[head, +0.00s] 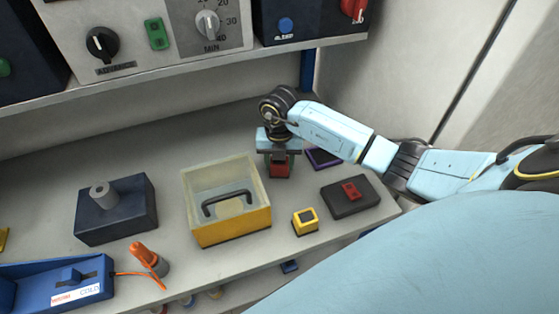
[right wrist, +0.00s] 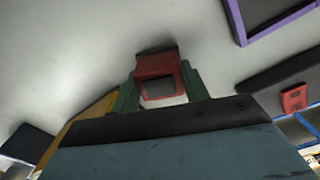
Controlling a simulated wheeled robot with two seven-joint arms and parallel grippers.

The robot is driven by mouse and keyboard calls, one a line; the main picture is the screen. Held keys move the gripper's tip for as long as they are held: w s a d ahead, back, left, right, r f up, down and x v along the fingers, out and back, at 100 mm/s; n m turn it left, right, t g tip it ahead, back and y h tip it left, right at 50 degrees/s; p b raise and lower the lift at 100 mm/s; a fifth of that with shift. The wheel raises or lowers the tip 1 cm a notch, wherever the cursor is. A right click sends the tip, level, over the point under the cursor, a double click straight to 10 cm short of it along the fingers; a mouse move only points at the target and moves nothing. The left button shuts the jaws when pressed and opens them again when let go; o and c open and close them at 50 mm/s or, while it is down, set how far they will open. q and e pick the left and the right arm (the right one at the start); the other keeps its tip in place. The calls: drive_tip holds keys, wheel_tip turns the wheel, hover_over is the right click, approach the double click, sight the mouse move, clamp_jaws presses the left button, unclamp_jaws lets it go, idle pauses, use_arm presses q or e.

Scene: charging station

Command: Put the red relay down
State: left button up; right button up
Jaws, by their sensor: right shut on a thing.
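The red relay (head: 279,168) is a small red block with a dark top, held between the fingers of my right gripper (head: 279,158). In the head view it is over the back of the bench, right of the clear-walled yellow box. In the right wrist view the relay (right wrist: 160,78) sits between the green fingers of my right gripper (right wrist: 160,92), with grey bench surface around it. I cannot tell whether its underside touches the bench. My left gripper is not in view.
A purple-edged tray (head: 322,157) lies close right of the relay. The yellow box (head: 232,232) stands left. A yellow relay-like block (head: 305,221) and a black base with a red piece (head: 350,197) are nearer the front. A shelf edge (head: 180,76) hangs above.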

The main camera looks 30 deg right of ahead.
drive_tip(key=o, duration=1)
drive_tip(key=shift+f, duration=0.15)
wheel_tip(320, 180, up, 12)
drive_tip(key=shift+r+p, duration=0.2)
drive_tip(key=shift+p, duration=0.3)
